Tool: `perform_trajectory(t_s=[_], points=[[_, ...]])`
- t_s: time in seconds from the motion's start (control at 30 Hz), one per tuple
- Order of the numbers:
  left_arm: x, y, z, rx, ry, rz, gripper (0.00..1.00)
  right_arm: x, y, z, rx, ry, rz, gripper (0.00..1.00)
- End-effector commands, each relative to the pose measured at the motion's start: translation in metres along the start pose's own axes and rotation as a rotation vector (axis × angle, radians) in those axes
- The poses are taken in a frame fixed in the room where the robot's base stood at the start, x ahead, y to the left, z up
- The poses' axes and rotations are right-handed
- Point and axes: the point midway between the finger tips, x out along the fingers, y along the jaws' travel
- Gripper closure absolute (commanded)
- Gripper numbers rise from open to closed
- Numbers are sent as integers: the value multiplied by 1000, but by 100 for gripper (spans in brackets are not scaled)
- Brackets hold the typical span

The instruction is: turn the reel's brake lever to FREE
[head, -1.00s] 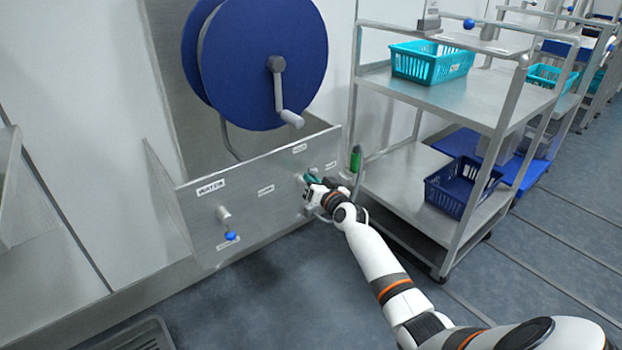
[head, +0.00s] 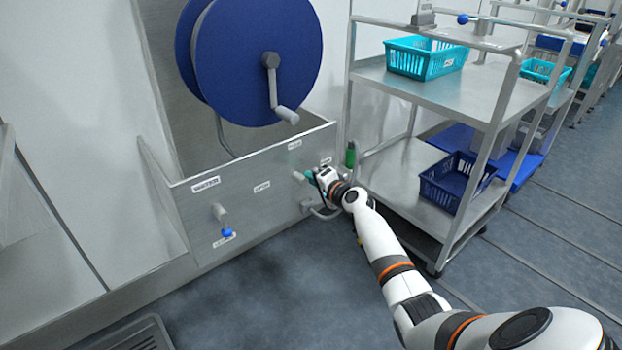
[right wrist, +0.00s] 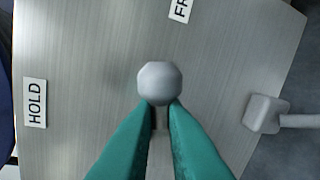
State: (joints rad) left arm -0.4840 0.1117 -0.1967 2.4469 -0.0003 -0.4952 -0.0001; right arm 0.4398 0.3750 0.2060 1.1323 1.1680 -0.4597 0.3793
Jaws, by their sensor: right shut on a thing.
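The brake lever (head: 298,175) is on the steel panel below the blue reel (head: 258,60), partly hidden by my right gripper. In the right wrist view its rounded grey end (right wrist: 160,83) faces me. My right gripper (head: 310,177) has its teal fingers shut on the lever's narrow grey stem, just below that end in the wrist view (right wrist: 161,112). The HOLD label (right wrist: 35,103) is at the left there, and the FREE label (right wrist: 180,9) is cut off at the top edge. My left gripper is not in view.
A blue-tipped valve (head: 222,218) sits on the panel's left, near the WATER label (head: 206,184). A grey bracket (right wrist: 264,113) is close to the gripper. A green-handled item (head: 350,154) and a steel cart (head: 440,90) with baskets stand to the right.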

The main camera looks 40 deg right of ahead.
Motion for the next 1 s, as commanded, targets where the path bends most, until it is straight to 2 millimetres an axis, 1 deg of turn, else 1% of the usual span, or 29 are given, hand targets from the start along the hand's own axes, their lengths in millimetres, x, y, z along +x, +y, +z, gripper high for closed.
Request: perform_trajectory(t_s=[0.03, 0.2, 0.4, 0.6, 1.0], points=[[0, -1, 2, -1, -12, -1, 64, 0, 6, 9, 35, -13, 14, 100], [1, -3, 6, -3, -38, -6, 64, 0, 3, 9, 137, 8, 14, 100], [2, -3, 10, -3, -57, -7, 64, 0, 1, 9, 211, 23, 14, 100], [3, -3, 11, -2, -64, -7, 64, 0, 0, 9, 243, 31, 14, 100], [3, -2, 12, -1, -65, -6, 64, 0, 0, 9, 249, 32, 13, 100]])
